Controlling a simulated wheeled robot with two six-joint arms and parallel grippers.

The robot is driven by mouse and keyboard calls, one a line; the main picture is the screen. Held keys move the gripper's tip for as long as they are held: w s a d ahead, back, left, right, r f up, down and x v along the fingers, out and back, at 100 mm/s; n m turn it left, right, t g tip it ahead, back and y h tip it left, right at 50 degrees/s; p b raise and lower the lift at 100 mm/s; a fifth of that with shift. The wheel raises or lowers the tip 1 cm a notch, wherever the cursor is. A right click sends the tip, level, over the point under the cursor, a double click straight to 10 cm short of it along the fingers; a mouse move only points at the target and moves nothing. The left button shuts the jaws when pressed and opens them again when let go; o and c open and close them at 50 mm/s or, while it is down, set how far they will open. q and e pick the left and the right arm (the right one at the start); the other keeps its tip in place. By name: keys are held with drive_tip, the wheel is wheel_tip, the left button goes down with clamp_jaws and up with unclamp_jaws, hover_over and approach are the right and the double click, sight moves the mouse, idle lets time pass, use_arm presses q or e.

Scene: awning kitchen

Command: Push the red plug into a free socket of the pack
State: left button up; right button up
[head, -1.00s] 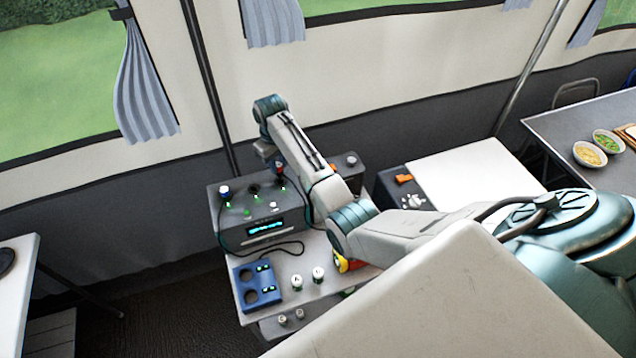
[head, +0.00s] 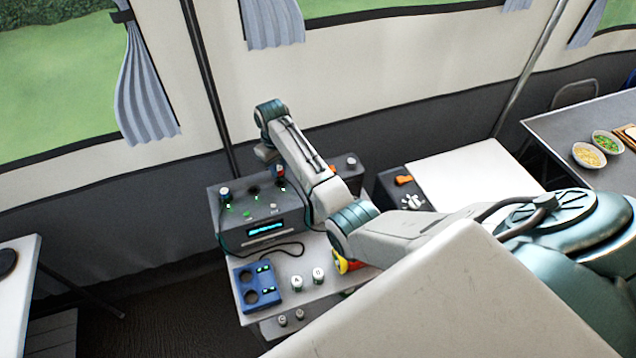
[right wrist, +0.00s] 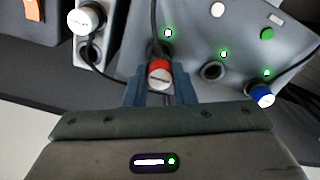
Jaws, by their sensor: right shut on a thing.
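My right gripper (right wrist: 159,92) is shut on the red plug (right wrist: 159,73), with a blue finger on either side of it. The red plug has a pale end face and sits over a dark socket at the grey pack's edge. I cannot tell how deep it is. The grey pack (right wrist: 232,38) has a free round socket (right wrist: 211,71) beside the plug and a blue plug (right wrist: 262,97) further right. In the head view the pack (head: 270,237) stands on a small table, with the right gripper (head: 280,183) over its back right part. My left gripper is not in view.
A small box with a white plug (right wrist: 87,18) stands left of the pack in the wrist view. In the head view, a blue holder (head: 257,296) and white lettered caps (head: 297,282) lie in front of the pack. A dark cable runs along its front.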

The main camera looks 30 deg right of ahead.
sight(279, 168)
drive_tip(key=shift+p, duration=0.35)
idle(0.5)
drive_tip(key=shift+f, duration=1.6)
idle(1.2)
drive_tip(key=o, duration=1.3)
drive_tip(key=shift+b, duration=0.3)
drive_tip(key=shift+r+p, duration=0.55)
drive_tip(key=shift+r, duration=2.95)
drive_tip(key=shift+f, duration=0.1)
